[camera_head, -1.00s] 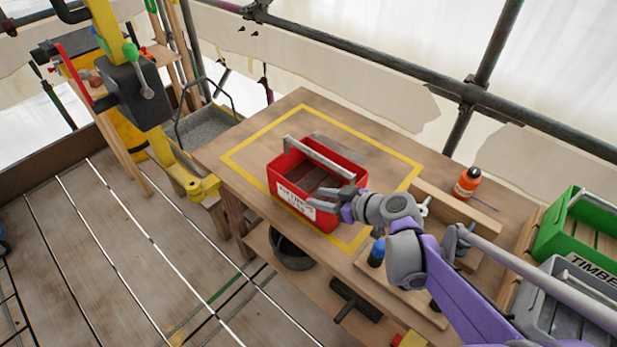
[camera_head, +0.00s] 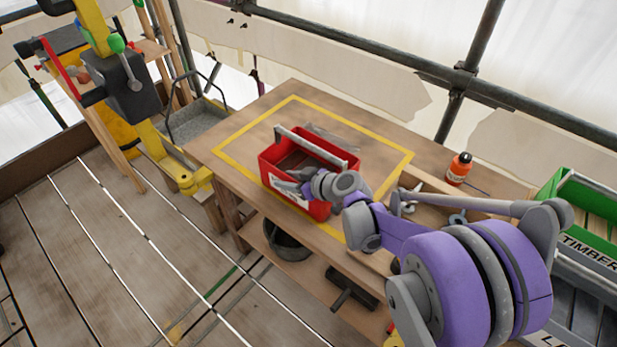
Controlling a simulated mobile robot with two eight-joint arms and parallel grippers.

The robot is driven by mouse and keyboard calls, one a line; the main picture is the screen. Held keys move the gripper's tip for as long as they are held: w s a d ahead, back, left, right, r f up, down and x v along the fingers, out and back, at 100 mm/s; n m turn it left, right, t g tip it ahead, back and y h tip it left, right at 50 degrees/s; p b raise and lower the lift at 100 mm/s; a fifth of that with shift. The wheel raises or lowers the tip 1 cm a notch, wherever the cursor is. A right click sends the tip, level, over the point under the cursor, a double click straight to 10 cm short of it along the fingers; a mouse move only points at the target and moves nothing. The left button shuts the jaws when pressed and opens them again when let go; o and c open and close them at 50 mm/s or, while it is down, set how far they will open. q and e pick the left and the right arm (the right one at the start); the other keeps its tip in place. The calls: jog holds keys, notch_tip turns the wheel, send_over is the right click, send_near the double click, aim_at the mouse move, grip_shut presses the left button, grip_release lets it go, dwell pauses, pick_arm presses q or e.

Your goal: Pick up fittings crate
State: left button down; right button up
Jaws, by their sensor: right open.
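The fittings crate is a red open box (camera_head: 318,207) with a grey bar handle (camera_head: 310,147) across its top and a white label on its front. It stands on the wooden workbench (camera_head: 290,92), inside a yellow taped outline. My right gripper (camera_head: 283,181) is open at the crate's front side, over the label and just below the near rim. Its fingers point left and hide part of the label. I cannot tell whether they touch the crate. The handle is clear of the fingers. My left gripper is not in view.
An orange bottle (camera_head: 459,169) stands at the bench's right rear. A green crate (camera_head: 571,190) marked TIMBER is at the far right. A black bucket (camera_head: 287,243) sits on the lower shelf. A grey tray (camera_head: 197,120) is left of the bench. The plank floor at left is clear.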

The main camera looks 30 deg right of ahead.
grip_shut()
jog(key=shift+r, duration=0.1)
dwell(1.2)
